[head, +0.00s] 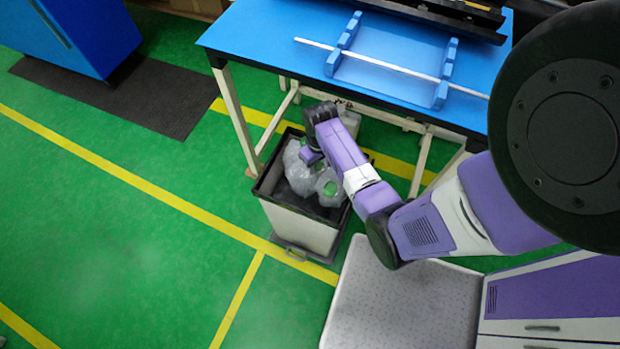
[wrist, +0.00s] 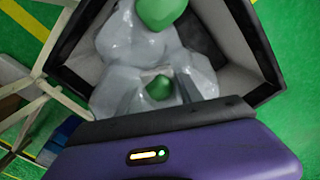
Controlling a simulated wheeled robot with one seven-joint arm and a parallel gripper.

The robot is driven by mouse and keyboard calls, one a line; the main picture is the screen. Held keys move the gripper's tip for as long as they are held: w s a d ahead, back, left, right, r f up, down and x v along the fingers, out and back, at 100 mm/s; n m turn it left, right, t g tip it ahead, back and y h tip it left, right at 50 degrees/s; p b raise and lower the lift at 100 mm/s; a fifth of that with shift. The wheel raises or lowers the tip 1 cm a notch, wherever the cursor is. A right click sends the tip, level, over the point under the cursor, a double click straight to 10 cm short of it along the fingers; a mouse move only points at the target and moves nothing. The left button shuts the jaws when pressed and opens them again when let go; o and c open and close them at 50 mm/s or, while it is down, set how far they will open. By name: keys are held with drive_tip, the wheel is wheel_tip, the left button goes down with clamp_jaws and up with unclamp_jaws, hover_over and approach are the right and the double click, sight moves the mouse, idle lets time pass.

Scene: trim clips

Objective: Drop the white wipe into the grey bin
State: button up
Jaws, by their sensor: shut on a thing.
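The grey bin (head: 298,226) stands on the floor by the workbench, with a black rim and its top open. Its inner wall shows in the wrist view (wrist: 228,38). My gripper (head: 311,156) points down over the bin's opening; in the wrist view its fingers (wrist: 184,88) show only in part. The gripper is shut on the white wipe, which I cannot pick out clearly from the pale plastic behind it. Crumpled clear plastic (wrist: 125,50) and green pieces (wrist: 160,12) lie inside the bin below the gripper.
The blue workbench (head: 270,30) stands just behind the bin, with blue holders and a long pale strip (head: 385,65) on top. A dark mat (head: 120,95) and blue cabinet (head: 85,30) are at the back left.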

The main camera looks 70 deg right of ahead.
drive_tip(key=o, duration=1.3)
drive_tip(key=shift+r, duration=3.95)
